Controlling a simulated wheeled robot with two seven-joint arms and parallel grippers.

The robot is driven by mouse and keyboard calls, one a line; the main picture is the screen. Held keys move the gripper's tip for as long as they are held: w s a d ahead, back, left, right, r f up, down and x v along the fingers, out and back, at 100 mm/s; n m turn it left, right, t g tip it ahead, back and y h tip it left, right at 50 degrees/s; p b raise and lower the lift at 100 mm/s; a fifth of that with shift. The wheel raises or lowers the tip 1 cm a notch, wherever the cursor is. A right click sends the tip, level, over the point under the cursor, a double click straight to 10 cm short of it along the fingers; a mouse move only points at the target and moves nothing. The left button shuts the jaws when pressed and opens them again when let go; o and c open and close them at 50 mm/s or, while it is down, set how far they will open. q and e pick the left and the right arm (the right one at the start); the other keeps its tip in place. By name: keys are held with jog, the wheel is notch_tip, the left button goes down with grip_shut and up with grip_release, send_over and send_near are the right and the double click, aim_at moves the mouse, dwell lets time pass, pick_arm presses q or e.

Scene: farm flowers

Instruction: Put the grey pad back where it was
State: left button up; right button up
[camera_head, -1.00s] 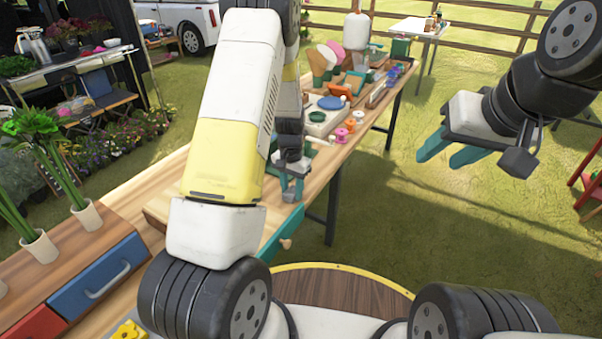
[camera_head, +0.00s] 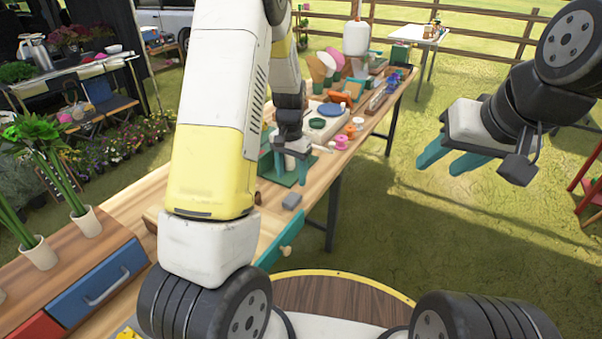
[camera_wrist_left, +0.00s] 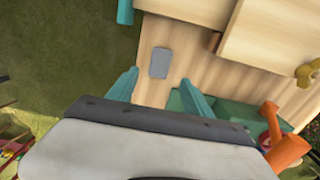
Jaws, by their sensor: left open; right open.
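The grey pad (camera_head: 292,201) lies flat on the wooden table near its front edge, close to the teal-fronted drawer. It also shows in the left wrist view (camera_wrist_left: 160,63), lying on bare wood just beyond the fingertips. My left gripper (camera_head: 292,172) is open and empty, farther along the table than the pad and apart from it. Its two teal fingers (camera_wrist_left: 160,86) stand spread in the left wrist view. My right gripper (camera_head: 440,166) is open and empty over the grass, right of the table.
A green object (camera_head: 268,168) stands beside my left gripper. Pink spools (camera_head: 341,142), a blue disc (camera_head: 330,103) and several tools lie farther back. An orange item (camera_wrist_left: 285,150) is near the left gripper. A blue drawer (camera_head: 98,284) is at left. Wood around the pad is clear.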

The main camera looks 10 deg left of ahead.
pick_arm(q)
jog(key=s+r+n+t+h, duration=0.1)
jog(key=s+r, duration=0.3)
jog(key=r, duration=0.3)
jog(key=s+d+r+t, duration=0.1)
jog(key=s+r, duration=0.2)
jog(key=r, duration=0.3)
jog(key=s+r+n+t+h, duration=0.1)
jog(key=s+r, duration=0.3)
jog(key=r, duration=0.3)
jog(key=s+d+r+n+t, duration=0.1)
jog(key=s+r+t, duration=0.2)
jog(key=s, duration=1)
notch_tip(320, 180, up, 2)
jog(key=shift+s, duration=0.15)
jog(key=shift+d, duration=0.1)
